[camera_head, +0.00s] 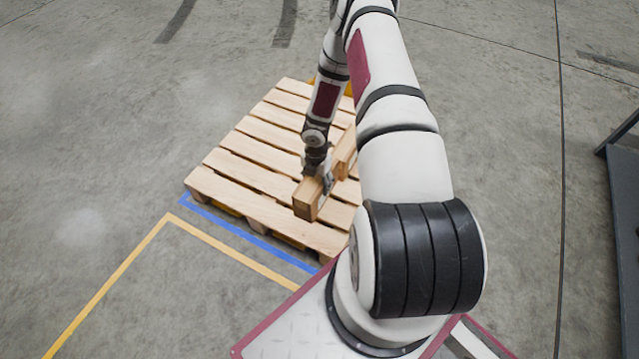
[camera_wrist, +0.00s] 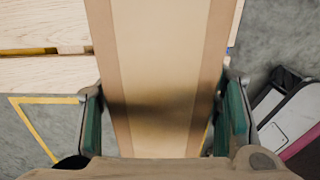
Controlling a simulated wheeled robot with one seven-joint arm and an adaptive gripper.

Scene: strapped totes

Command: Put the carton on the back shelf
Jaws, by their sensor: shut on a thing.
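The tan cardboard carton (camera_head: 306,203) is at the pallet's front part in the head view; I cannot tell whether it touches the slats. My gripper (camera_head: 325,182) points down over it, with its fingers on the carton's two sides. In the wrist view the carton (camera_wrist: 165,60) runs up the picture between the two green-padded fingers, and a dark shadow crosses it. Another brown block (camera_head: 346,152) shows just behind my gripper; my arm hides whether it is part of the same carton. No back shelf can be made out.
The wooden pallet (camera_head: 240,165) lies on the grey concrete floor, partly hidden by my arm. Blue tape (camera_head: 250,236) and yellow tape (camera_head: 110,283) mark the floor before it. A dark metal frame (camera_head: 625,200) stands at the right edge. The floor to the left is clear.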

